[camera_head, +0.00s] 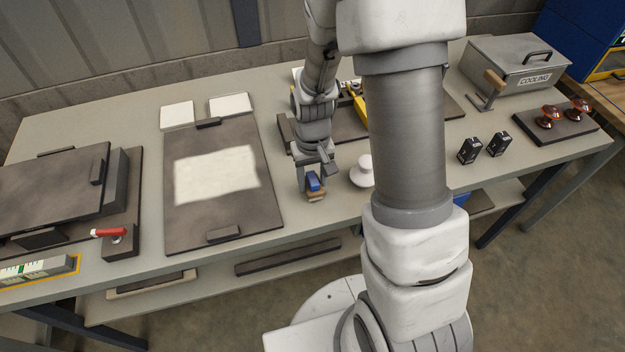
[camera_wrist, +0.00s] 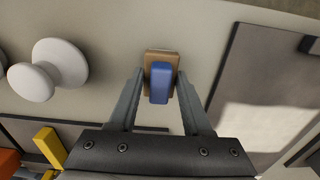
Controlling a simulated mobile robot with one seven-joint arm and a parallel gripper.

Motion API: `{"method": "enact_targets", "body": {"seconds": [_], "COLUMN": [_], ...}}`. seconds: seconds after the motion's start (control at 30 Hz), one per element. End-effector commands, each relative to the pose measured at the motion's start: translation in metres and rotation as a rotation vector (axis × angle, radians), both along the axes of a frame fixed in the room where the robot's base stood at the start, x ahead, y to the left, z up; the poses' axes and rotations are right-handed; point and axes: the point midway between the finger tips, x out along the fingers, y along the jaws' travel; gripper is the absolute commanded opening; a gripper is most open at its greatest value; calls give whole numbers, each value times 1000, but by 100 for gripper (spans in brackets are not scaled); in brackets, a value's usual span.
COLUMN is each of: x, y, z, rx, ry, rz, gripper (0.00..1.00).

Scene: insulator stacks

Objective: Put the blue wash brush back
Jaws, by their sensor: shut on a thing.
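The blue wash brush (camera_head: 313,183) has a blue part on a tan block. My gripper (camera_head: 314,177) is shut on it, above the front part of the grey table. In the wrist view the brush (camera_wrist: 160,82) sits between the two fingertips of my gripper (camera_wrist: 160,76), with the tan block beyond the blue part. I cannot tell for certain whether the brush touches the table. Its underside is hidden.
A white spool-shaped piece (camera_head: 362,171) stands close to the right of the brush. A dark board (camera_head: 215,215) with a pale sheet lies to the left. A yellow piece (camera_head: 357,98) is behind. My arm hides part of the table. A cooling box (camera_head: 508,68) stands far right.

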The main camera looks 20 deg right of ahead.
Motion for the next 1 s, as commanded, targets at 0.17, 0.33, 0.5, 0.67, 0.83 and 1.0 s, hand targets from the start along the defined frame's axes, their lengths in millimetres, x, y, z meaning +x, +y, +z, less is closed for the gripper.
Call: {"method": "enact_targets", "body": {"seconds": [0.17, 0.33, 0.5, 0.67, 0.83, 1.0], "x": [0, 0, 0, 0, 0, 0], "y": [0, 0, 0, 0, 0, 0], "z": [-6, -6, -9, -9, -9, -4], "rx": [0, 0, 0, 0, 0, 0], "ry": [-1, -1, -1, -1, -1, -1], "rz": [0, 0, 0, 0, 0, 0], "gripper": [0, 0, 56, 79, 79, 79]}}
